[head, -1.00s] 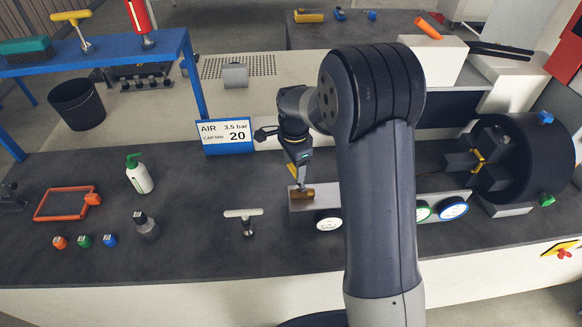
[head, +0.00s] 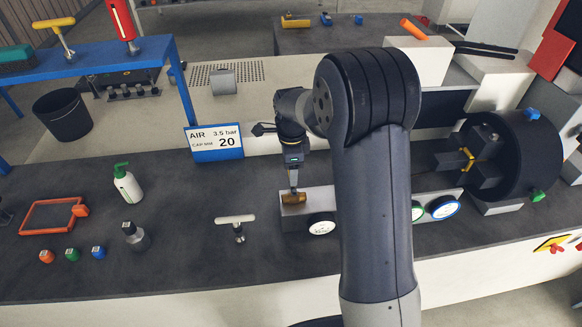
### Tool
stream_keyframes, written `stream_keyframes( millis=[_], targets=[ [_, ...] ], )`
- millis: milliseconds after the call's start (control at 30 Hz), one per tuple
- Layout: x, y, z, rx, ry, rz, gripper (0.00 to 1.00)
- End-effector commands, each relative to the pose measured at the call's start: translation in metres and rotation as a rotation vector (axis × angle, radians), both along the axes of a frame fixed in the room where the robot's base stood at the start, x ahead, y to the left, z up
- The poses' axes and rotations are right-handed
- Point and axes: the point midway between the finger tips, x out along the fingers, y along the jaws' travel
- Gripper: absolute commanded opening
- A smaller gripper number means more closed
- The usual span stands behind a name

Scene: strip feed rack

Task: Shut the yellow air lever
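My gripper (head: 294,188) points down, with its tip just above or against a small brass-coloured cylinder (head: 293,198). No yellow lever shows clearly on the block; my arm hides what lies to the right of the gauge.
A blue-and-white AIR sign (head: 214,142) stands behind and left of the gripper. A T-handled tool (head: 236,226) stands left of the block. A large dark chuck (head: 522,150) is at right.

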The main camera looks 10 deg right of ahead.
Motion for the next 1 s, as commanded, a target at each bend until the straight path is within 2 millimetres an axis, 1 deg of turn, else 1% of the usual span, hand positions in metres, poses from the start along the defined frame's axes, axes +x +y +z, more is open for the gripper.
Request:
stream_keyframes(
  millis=[133,167,400,633,733,867,1000],
  targets=[
    [0.001,0.0,0.001,0.001,-0.002,-0.006,0.18],
    [0.001,0.0,0.001,0.001,-0.002,-0.006,0.6],
    [0.0,0.0,0.0,0.001,-0.001,-0.003,0.8],
    [0.0,0.0,0.001,0.001,-0.001,-0.002,0.81],
    [0.001,0.0,0.005,0.001,-0.003,-0.002,0.81],
    [0.001,0.0,0.024,0.001,-0.006,-0.002,0.81],
    [0.001,0.0,0.053,0.002,-0.007,-0.002,0.81]
  ],
)
